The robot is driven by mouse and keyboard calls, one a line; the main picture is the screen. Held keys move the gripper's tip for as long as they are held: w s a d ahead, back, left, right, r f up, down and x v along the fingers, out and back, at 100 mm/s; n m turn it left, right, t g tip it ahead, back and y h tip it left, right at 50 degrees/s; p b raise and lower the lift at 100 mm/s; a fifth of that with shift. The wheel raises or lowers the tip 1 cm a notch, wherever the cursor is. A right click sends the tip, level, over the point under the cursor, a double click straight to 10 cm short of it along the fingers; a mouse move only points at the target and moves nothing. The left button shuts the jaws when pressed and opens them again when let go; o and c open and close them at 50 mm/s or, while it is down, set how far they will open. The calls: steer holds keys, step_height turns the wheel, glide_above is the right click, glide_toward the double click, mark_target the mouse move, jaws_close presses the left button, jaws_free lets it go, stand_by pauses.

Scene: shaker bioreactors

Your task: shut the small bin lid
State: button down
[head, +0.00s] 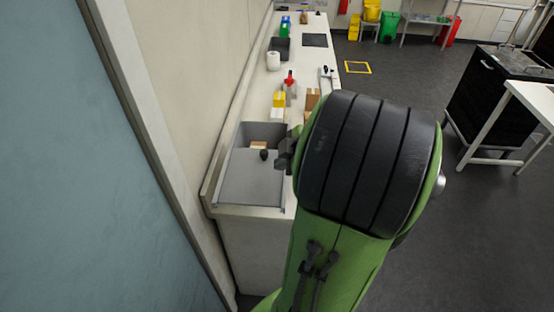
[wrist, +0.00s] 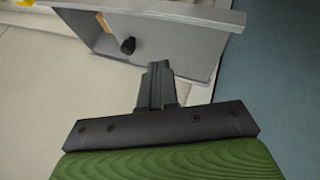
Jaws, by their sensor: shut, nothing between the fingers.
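The small bin is a grey open-topped box (head: 245,134) at the near end of the white bench. Its flat grey lid (head: 250,185) covers the near part. The far part is uncovered and shows a tan item (head: 259,145) inside. A black knob (head: 264,155) stands on the lid near its far edge. My gripper (head: 287,157) is shut and empty, just right of the knob, partly hidden by my arm. In the wrist view the gripper tips (wrist: 158,68) sit beside the knob (wrist: 128,45), with a visible gap between them; the lid (wrist: 170,55) also shows there.
Farther along the bench (head: 305,60) stand a yellow-and-white box (head: 278,104), a red-topped bottle (head: 290,82), a white cup (head: 273,61) and a dark container (head: 279,48). A wall runs along the left. The floor to the right is clear up to a black cabinet (head: 484,95).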

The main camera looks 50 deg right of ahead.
mark_target(261, 163)
steer(key=x, duration=0.6)
steer(key=shift+s+a, duration=0.1)
steer(key=shift+a, duration=0.05)
steer(key=shift+w+d+p, duration=0.25)
steer(key=shift+w+d, duration=0.4)
steer(key=shift+w, duration=0.2)
steer(key=shift+w+d+p, duration=0.2)
steer(key=shift+w+d, duration=0.45)
steer(key=shift+w, duration=0.2)
